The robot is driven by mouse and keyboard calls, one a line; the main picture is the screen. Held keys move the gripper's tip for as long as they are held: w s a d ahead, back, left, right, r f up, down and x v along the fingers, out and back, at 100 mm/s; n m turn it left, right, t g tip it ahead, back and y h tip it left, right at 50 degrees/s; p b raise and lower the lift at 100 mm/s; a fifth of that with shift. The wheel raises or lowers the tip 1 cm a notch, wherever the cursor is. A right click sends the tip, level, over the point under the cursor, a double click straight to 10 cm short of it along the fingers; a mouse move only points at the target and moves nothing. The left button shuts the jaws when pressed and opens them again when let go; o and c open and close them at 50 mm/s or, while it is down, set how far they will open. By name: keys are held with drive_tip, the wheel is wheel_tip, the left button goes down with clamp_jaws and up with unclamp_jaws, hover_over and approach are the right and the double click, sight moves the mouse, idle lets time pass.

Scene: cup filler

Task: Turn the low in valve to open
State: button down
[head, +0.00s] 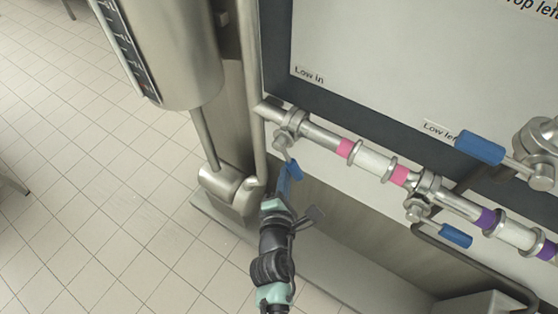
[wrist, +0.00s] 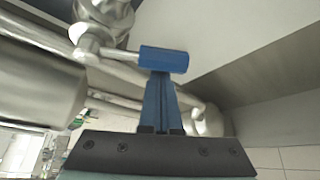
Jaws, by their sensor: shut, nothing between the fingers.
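The low in valve (head: 290,126) sits on the pipe below the "Low in" label, and its short handle has a blue grip. In the head view the blue grip (head: 295,170) is partly hidden beside my gripper (head: 285,178). In the wrist view the blue grip (wrist: 164,60) lies straight ahead, with a metal stem running left to the valve body (wrist: 103,22). My gripper (wrist: 157,82) is shut with nothing between its blue fingers. The fingertips appear right at the grip's lower edge; I cannot tell whether they touch it.
A second valve with a blue handle (head: 455,235) is further right on the pipe, and a larger blue handle (head: 480,147) is above it. A steel cylinder (head: 175,50) stands at the left. The tiled floor (head: 90,180) is open at the left.

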drive_tip(key=d+r+n+g+p, duration=0.1)
drive_tip(key=p, duration=0.3)
drive_tip(key=s+d+r+n+g+h+p, duration=0.1)
drive_tip(key=r+p, duration=0.1)
drive_tip(key=p, duration=0.2)
drive_tip(key=shift+s+d+n+h, duration=0.2)
drive_tip(key=shift+n+h, duration=0.1)
drive_tip(key=shift+n, duration=0.1)
drive_tip(key=p, duration=0.2)
drive_tip(key=d+r+n+g+h+p, duration=0.1)
drive_tip(key=p, duration=0.1)
drive_tip(key=shift+s+r+n, duration=0.25)
drive_tip(key=shift+s+n, duration=0.05)
drive_tip(key=p, duration=0.1)
drive_tip(key=r+n+g+h+p, duration=0.1)
drive_tip(key=r+p, duration=0.1)
drive_tip(key=p, duration=0.1)
drive_tip(key=shift+s+d+n, duration=0.25)
drive_tip(key=shift+d+n, duration=0.05)
drive_tip(key=shift+d, duration=0.05)
wheel_tip(320, 180, down, 4)
drive_tip(key=b, duration=0.3)
drive_tip(key=v, duration=1.1)
drive_tip(key=shift+a+f, duration=0.2)
drive_tip(key=shift+a, duration=0.15)
